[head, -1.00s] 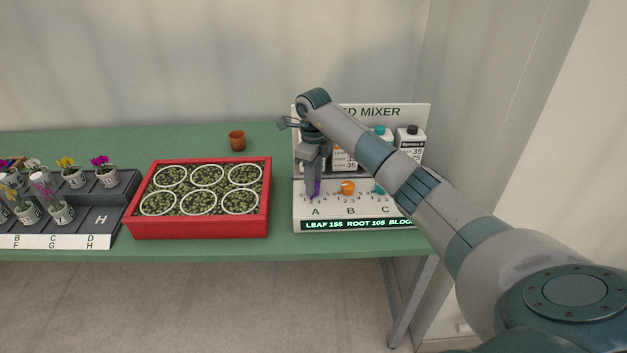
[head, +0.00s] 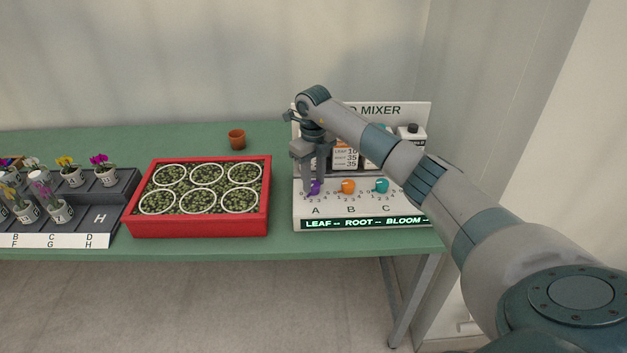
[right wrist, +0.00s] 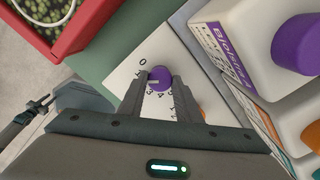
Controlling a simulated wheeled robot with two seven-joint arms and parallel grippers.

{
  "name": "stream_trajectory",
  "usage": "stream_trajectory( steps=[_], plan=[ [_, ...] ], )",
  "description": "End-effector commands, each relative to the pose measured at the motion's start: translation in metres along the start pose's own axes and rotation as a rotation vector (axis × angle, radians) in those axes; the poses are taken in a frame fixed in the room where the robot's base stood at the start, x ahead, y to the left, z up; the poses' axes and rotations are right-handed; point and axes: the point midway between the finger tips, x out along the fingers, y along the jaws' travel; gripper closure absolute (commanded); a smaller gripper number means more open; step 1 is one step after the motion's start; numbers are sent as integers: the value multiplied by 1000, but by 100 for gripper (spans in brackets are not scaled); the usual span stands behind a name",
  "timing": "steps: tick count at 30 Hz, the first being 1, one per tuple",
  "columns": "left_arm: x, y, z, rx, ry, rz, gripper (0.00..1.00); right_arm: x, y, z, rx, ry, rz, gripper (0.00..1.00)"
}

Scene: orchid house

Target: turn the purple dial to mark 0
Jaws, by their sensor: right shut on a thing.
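The purple dial (head: 314,188) is the leftmost of three dials on the mixer's front panel, above the letter A. It shows from above in the right wrist view (right wrist: 160,77), with a pale bar on its left side, partly beside a finger. A printed 0 is just up and left of it; I cannot tell exactly which mark the bar points to. My right gripper (head: 314,186) is at the dial, shut on it, with one finger on either side in the right wrist view (right wrist: 164,84).
Orange (head: 348,187) and teal (head: 381,186) dials sit to the right. Bottles (head: 410,143) stand behind. The display (head: 365,223) shows dashes for LEAF, ROOT and BLOOM. A red tray (head: 200,228) lies left, with a brown pot (head: 237,139) behind.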

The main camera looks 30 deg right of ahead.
Motion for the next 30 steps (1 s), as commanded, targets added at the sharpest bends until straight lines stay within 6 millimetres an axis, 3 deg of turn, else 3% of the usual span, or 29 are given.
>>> stream_trajectory(
  steps=[18, 30],
  plan=[
    [3, 1, -15, 1, 36, 1, 69, -1, -1, 0, 556, -2, 0, 92],
    [2, 1, -14, 2, 31, 1, 69, -1, -1, 0, 718, -2, 0, 92]
  ],
)
